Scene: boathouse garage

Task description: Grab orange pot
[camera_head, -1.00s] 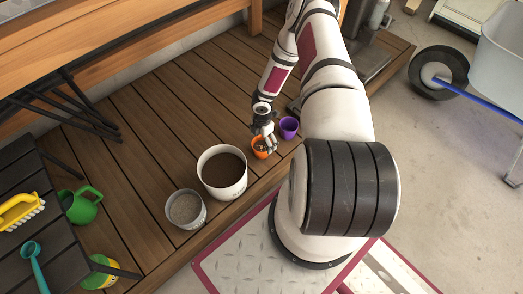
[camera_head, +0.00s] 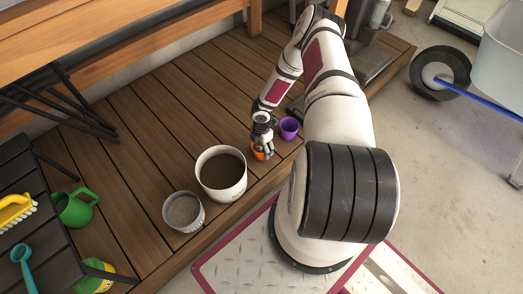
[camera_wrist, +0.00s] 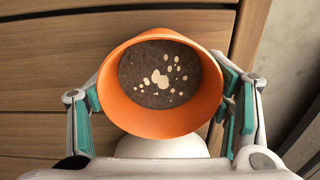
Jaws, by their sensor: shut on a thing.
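The orange pot (camera_wrist: 118,98) shows large in the wrist view, with dark soil and pale bits inside. In the head view the orange pot (camera_head: 259,155) is mostly hidden by my gripper. My gripper (camera_head: 263,148) is shut on it, with one finger on each side of the pot in the wrist view (camera_wrist: 160,110). In the head view the pot is at the deck's front edge, beside the purple pot. I cannot tell whether it touches the boards.
A purple pot (camera_head: 289,128) stands close on the right. A white bucket of soil (camera_head: 222,194) and a smaller grey pot (camera_head: 190,228) stand to the left on the wooden deck (camera_head: 160,150). A green watering can (camera_head: 72,212) is farther left. Boards behind are clear.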

